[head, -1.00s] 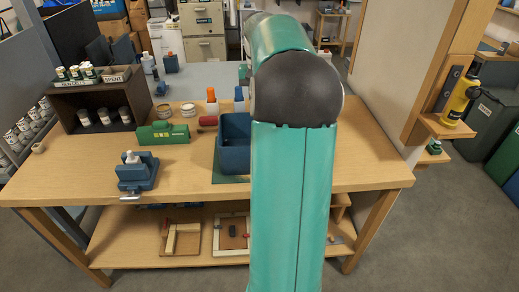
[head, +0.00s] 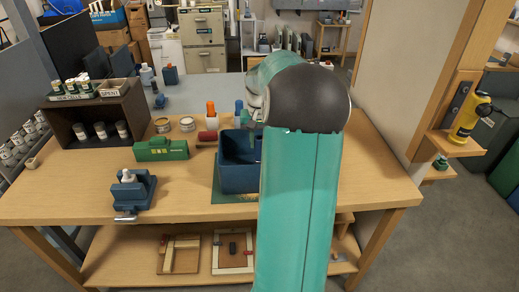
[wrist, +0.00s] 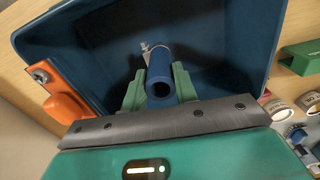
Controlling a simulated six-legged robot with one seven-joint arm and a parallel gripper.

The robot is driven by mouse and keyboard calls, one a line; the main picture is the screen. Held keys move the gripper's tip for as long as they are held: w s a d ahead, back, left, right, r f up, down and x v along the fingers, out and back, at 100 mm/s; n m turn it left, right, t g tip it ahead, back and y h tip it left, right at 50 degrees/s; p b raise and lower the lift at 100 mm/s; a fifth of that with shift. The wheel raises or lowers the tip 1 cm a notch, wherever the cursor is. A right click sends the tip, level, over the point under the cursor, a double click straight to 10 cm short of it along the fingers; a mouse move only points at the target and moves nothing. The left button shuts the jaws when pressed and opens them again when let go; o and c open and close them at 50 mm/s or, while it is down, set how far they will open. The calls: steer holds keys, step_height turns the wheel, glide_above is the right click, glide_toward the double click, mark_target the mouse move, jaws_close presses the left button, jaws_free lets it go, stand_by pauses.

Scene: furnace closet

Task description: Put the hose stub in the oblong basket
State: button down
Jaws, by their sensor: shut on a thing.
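The hose stub (wrist: 160,74) is a short dark-blue tube with a metal clamp at its far end. My gripper (wrist: 160,88) is shut on it, with a green finger on each side. The oblong basket (head: 238,180) is a deep dark-blue bin on the workbench, left of my arm. In the wrist view the basket's inner wall (wrist: 225,45) surrounds the stub on several sides. The stub is over or inside the basket's opening; its exact height is unclear. In the head view my arm hides the gripper, the stub and the basket's right side.
A dark shelf box (head: 98,115) is farther left. A wooden post (head: 440,80) rises at right.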

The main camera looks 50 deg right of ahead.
mark_target(260, 149)
steer(key=shift+s+d+f, duration=0.1)
steer(key=shift+s+f, duration=0.05)
steer(key=shift+f, duration=1.55)
steer(key=shift+f, duration=0.15)
steer(key=c, duration=1.1)
jaws_free()
step_height(260, 149, up, 12)
steer(key=shift+r, duration=0.2)
